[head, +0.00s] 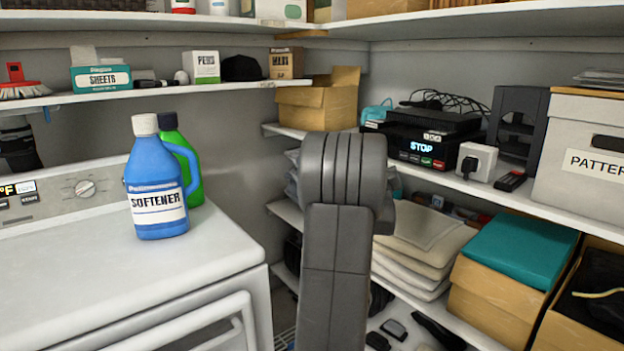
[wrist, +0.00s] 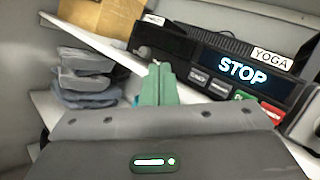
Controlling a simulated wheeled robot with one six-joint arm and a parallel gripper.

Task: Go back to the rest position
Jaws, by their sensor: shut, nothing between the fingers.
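My gripper (wrist: 157,84) shows in the wrist view, with its two green fingers together and nothing between them. It points toward a black device (wrist: 235,70) whose lit display reads STOP. The fingertips overlap the shelf edge left of the display in that view; I cannot tell how far off they are. In the head view my raised grey arm stands in the middle and hides the gripper. The same black device (head: 425,147) sits on the right-hand shelf there, with a row of buttons below its display.
A blue softener bottle (head: 158,185) and a green bottle (head: 170,125) stand on the white machine (head: 120,265) at left. An open cardboard box (head: 318,103), a white plug-like block (head: 476,161) and a PATTER-labelled box (head: 585,195) are on the shelves. Folded cloths (head: 420,240) lie below.

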